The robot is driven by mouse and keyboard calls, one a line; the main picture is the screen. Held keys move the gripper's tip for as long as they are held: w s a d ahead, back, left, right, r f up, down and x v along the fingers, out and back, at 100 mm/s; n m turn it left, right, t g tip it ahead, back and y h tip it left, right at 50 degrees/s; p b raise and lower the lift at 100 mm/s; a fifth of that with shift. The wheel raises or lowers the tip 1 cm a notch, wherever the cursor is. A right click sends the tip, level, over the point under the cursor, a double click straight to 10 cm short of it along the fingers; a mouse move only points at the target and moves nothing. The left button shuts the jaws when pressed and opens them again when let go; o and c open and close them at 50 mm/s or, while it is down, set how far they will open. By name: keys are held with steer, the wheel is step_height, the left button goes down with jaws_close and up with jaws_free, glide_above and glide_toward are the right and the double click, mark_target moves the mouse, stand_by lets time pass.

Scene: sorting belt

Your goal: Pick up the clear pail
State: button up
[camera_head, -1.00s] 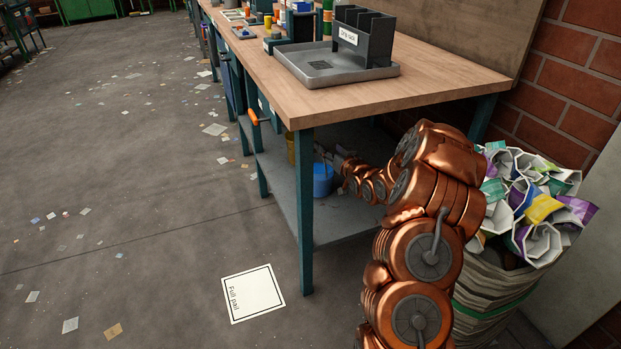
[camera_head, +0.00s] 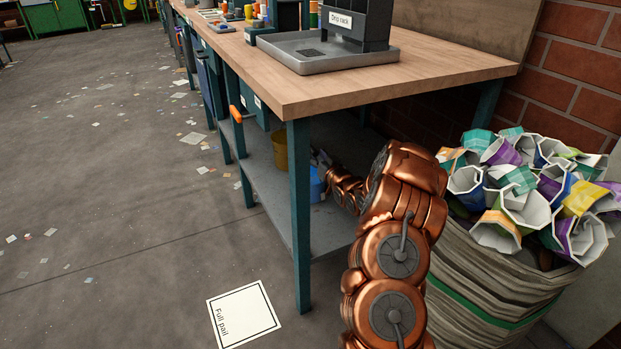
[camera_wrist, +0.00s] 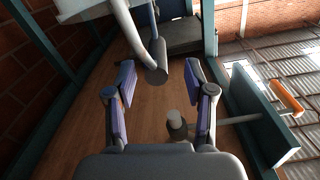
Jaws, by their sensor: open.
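I cannot make out a clear pail in either view. In the head view, a yellow pail (camera_head: 280,151) and a blue pail (camera_head: 316,187) stand on the lower shelf (camera_head: 272,190) of the bench. My arm reaches under the bench, and its end is small and partly hidden beside the blue pail. In the wrist view, my gripper (camera_wrist: 161,70) is open, with its two purple-padded fingers apart. It points up towards the wooden underside of the bench top (camera_wrist: 150,110). Nothing is visibly held between the fingers.
A bench leg (camera_head: 301,220) stands close to my arm. An orange handle (camera_head: 236,114) sticks out at the bench side. A bag of crumpled cups (camera_head: 480,275) stands at the right. A "Full pail" card (camera_head: 243,314) lies on the open floor.

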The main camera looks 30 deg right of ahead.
steer(key=w, duration=0.1)
steer(key=b, duration=0.1)
steer(key=w+b, duration=0.1)
steer(key=shift+w+d+f, duration=0.2)
steer(key=shift+w+d, duration=0.05)
steer(key=shift+w, duration=0.05)
steer(key=shift+w+d+r, duration=0.15)
steer(key=shift+w, duration=0.9)
jaws_close()
